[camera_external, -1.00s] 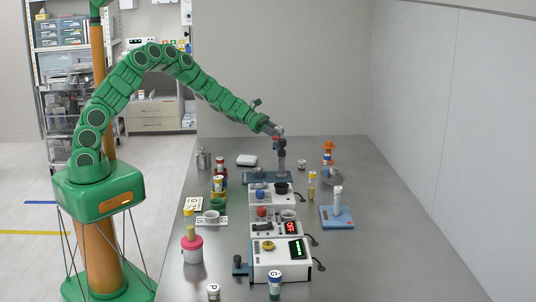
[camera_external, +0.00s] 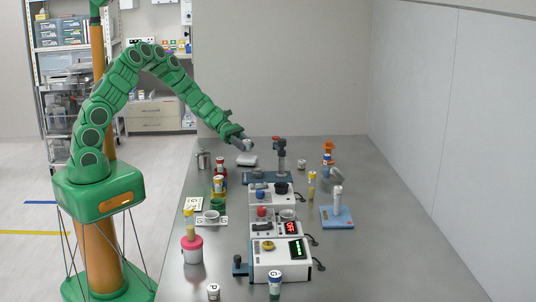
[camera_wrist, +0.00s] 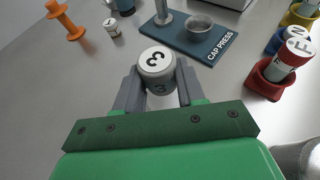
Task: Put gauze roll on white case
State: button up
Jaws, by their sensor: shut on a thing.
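My gripper (camera_external: 243,142) is shut on a short white and grey cylinder, the gauze roll (camera_wrist: 157,64), which has a 3 on its pale top. In the wrist view the roll sits between the two grey fingers of my gripper (camera_wrist: 158,90). In the external view the roll (camera_external: 248,145) shows small at the fingertips, in the air above the table.
A grey metal canister (camera_external: 203,160) stands to the left. An orange stand (camera_external: 328,148) is at the far right.

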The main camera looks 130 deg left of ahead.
jog(key=shift+f, duration=1.35)
jog(key=shift+f, duration=0.1)
jog(key=o, duration=1)
jog(key=shift+s+r, duration=0.15)
jog(key=shift+r, duration=0.05)
jog(key=shift+v, duration=2.6)
